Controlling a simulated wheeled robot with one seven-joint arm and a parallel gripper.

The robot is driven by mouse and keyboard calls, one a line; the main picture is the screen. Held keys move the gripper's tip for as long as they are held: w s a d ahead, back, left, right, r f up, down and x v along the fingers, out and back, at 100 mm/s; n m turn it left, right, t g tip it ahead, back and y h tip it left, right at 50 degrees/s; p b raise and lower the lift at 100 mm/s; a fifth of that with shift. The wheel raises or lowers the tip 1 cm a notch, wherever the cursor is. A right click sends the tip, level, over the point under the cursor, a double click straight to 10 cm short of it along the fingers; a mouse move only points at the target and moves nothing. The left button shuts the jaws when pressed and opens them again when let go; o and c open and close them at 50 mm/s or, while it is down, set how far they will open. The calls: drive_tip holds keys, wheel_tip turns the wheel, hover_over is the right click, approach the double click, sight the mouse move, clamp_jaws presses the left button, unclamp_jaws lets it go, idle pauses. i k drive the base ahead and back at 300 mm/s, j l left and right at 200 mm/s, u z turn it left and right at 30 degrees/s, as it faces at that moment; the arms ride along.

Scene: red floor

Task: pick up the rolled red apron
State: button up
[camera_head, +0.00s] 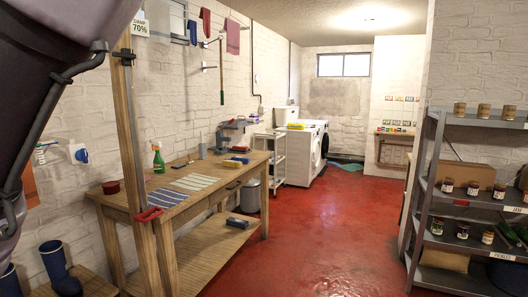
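A small dark red rolled bundle (110,187) lies at the left end of the wooden workbench (215,190), near the wall. It looks like the rolled red apron, but it is small in the view and its folds are not clear. A brighter red item (148,214) sits at the bench's near left corner, partly at the wooden post; I cannot tell what it is. My gripper is not in view.
A wooden post (136,130) stands before the bench's left end. Striped cloths (194,181) and a green spray bottle (158,159) are on the bench. Blue boots (60,268) stand at lower left. Grey shelving (425,185) is at right. The red floor (320,230) between is open.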

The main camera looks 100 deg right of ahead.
sight(237, 148)
drive_tip(key=z, duration=3.25)
drive_tip(key=i+l+z, duration=0.35)
drive_tip(key=i, duration=0.6)
drive_tip(key=i+z, duration=0.3)
drive_tip(key=i, duration=0.65)
drive_tip(key=i+u, duration=0.15)
drive_tip(key=i, duration=0.4)
drive_tip(key=i+l+u, duration=0.15)
drive_tip(key=i, duration=0.4)
drive_tip(key=i+l+u, duration=0.15)
drive_tip(key=i, duration=0.35)
drive_tip(key=i+l+u, duration=0.25)
drive_tip(key=i+u, duration=0.15)
drive_tip(key=i+l+u, duration=0.7)
drive_tip(key=u, duration=0.15)
drive_tip(key=i+l+u, duration=0.2)
drive_tip(key=l+u, duration=0.25)
drive_tip(key=l, duration=0.2)
